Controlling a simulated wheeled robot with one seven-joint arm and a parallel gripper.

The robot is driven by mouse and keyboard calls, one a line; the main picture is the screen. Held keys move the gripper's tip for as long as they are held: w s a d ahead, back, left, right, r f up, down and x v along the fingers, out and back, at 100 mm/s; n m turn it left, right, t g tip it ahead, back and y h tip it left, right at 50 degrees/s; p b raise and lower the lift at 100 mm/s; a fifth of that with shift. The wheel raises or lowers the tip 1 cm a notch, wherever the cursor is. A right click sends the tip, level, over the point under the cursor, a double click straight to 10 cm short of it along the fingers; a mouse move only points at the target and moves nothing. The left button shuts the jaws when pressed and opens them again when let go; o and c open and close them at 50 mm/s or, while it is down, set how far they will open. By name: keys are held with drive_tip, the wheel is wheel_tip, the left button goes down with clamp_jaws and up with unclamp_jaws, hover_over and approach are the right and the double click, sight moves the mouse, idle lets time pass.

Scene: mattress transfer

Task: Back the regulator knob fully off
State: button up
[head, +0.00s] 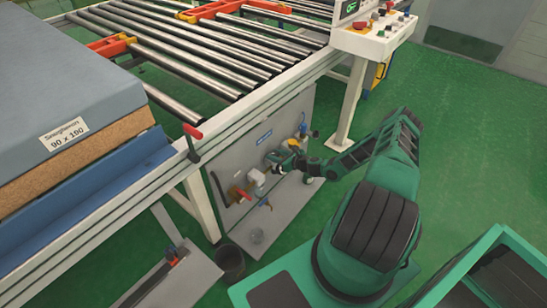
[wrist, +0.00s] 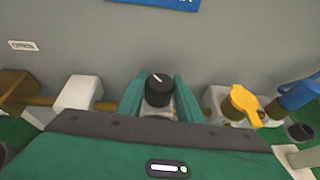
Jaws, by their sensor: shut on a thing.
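The regulator knob (wrist: 159,88) is black with a white mark on its top and stands on the pipe run in the wrist view. My gripper (wrist: 160,92) has one green finger on each side of the knob and is shut on it. In the head view, my gripper (head: 285,162) reaches in to the grey panel under the roller conveyor, and the knob is too small to make out there. The knob's lower part is hidden behind the gripper body.
A yellow valve handle (wrist: 240,100) and a blue part (wrist: 298,92) sit right of the knob. A white block (wrist: 78,93) and a brown fitting (wrist: 14,88) sit left. The grey panel (head: 238,150) stands behind. A dark bucket (head: 230,263) stands on the floor below.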

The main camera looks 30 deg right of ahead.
drive_tip(key=n+g+y, duration=0.1)
drive_tip(key=n+y, duration=0.1)
drive_tip(key=y, duration=0.1)
drive_tip(key=n+g+y, duration=0.2)
drive_tip(key=n, duration=0.1)
drive_tip(key=shift+d+n+y, duration=0.1)
drive_tip(key=shift+n+y, duration=0.2)
drive_tip(key=shift+y, duration=0.1)
drive_tip(key=shift+g, duration=0.3)
drive_tip(key=o, duration=1)
drive_tip(key=shift+o, duration=0.2)
drive_tip(key=shift+s+r, duration=0.1)
drive_tip(key=shift+s, duration=0.05)
